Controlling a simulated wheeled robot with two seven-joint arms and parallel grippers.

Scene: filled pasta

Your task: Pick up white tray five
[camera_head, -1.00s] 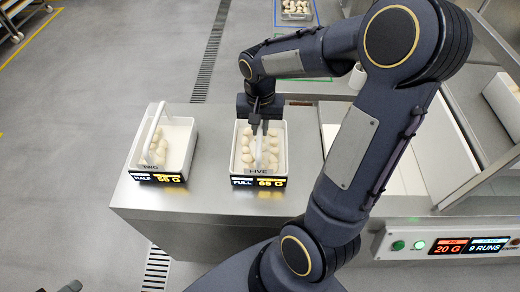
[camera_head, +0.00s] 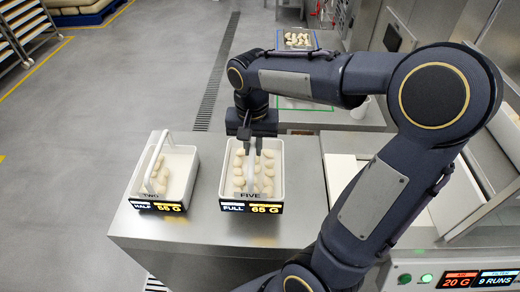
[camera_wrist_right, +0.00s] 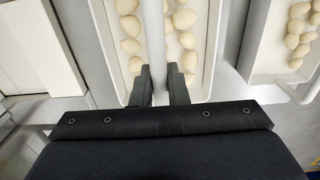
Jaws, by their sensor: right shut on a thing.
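White tray five (camera_head: 250,196) is on the steel counter, with a black plate below its front reading FULL 65 G. It holds rows of pale filled pasta and has a white handle bar along its middle. It also shows in the right wrist view (camera_wrist_right: 112,12). My right gripper (camera_head: 251,150) reaches down from above and is shut on the handle, with one finger on each side of it (camera_wrist_right: 160,88). I cannot tell whether the tray's underside touches the counter. My left gripper is not in view.
Tray two (camera_head: 193,165), labelled HALF 55 G, stands close to the left with its own raised handle. A small pasta tray (camera_head: 299,47) is farther back. White bins are on the right, beside a lit panel (camera_head: 480,280). Bare counter lies in front.

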